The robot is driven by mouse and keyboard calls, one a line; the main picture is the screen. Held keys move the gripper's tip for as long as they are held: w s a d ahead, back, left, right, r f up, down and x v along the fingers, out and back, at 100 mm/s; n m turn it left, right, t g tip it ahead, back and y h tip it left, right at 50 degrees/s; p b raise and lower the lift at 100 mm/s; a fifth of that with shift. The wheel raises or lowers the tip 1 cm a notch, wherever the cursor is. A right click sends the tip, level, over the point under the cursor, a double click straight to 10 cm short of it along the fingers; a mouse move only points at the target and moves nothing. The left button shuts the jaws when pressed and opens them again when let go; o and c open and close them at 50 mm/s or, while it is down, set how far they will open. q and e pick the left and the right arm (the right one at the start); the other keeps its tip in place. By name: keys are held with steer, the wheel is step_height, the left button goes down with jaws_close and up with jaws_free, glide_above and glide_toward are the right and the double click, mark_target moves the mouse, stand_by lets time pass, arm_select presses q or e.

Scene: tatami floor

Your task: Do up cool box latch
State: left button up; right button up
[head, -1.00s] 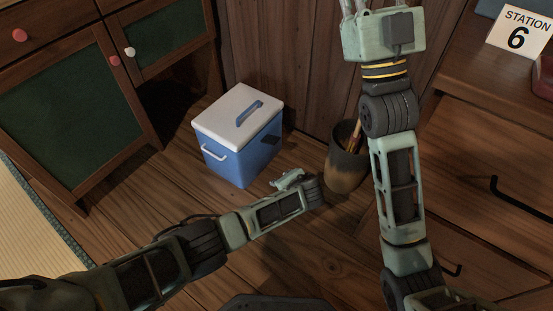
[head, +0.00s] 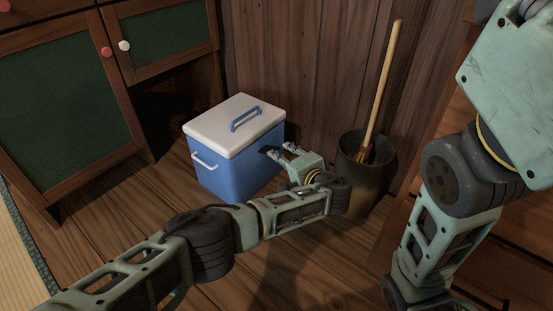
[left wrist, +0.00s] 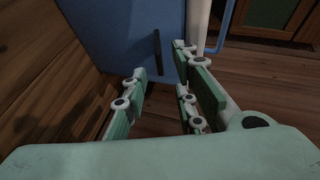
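The cool box (head: 225,172) stands on the floor, a blue box with a white lid (head: 237,124) that lies closed on top. A dark part, seemingly the latch (head: 268,151), is on its right-hand face. In the left wrist view it shows as a dark upright bar (left wrist: 157,48) against the blue wall. My left gripper (head: 279,153) is just right of that face, fingers pointing at it. In the left wrist view the fingers (left wrist: 161,65) are apart and empty, with the bar beyond the gap. Contact cannot be told. My right arm is at the right; its fingers are out of frame.
A dark pot (head: 370,180) holding a wooden-handled tool (head: 384,80) stands right of my left gripper. A wooden cabinet with green panels (head: 62,88) is at the left. A plank wall (head: 300,50) is close behind the box. Floor in front is clear.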

mark_target(269, 150)
arm_select(q)
steer(key=b+x, duration=0.3)
steer(key=x, duration=0.2)
steer(key=shift+f+b, duration=0.1)
steer(key=shift+b, duration=0.2)
steer(key=shift+c, duration=0.4)
jaws_close()
